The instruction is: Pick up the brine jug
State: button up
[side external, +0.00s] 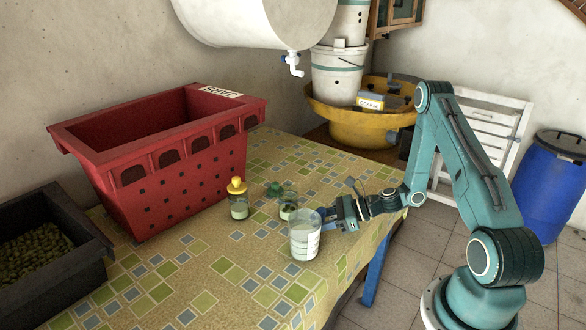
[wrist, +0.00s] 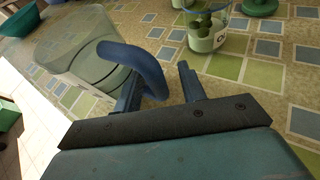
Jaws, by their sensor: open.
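The brine jug (side external: 304,242) is a clear, upright jug holding cloudy whitish liquid, with markings on its side. It stands on the patterned tablecloth near the table's front edge. In the wrist view the jug (wrist: 78,50) is at the upper left, with its blue curved handle (wrist: 138,62) towards me. My gripper (side external: 330,216) is low at the jug's right side, at the handle. In the wrist view my gripper (wrist: 160,82) is open, and the handle's lower end shows between its two fingers. I cannot tell whether either finger touches it.
A jar of olives (side external: 288,207), a green lid (side external: 273,190) and a yellow-capped bottle (side external: 238,205) stand behind the jug. A red crate (side external: 190,180) and a black crate of olives (side external: 95,262) are at left. The tablecloth's front left is clear.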

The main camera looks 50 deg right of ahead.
jog(key=shift+w+a+f, duration=0.25)
jog(key=shift+w+a, duration=0.1)
jog(key=shift+w, duration=0.1)
grip_shut()
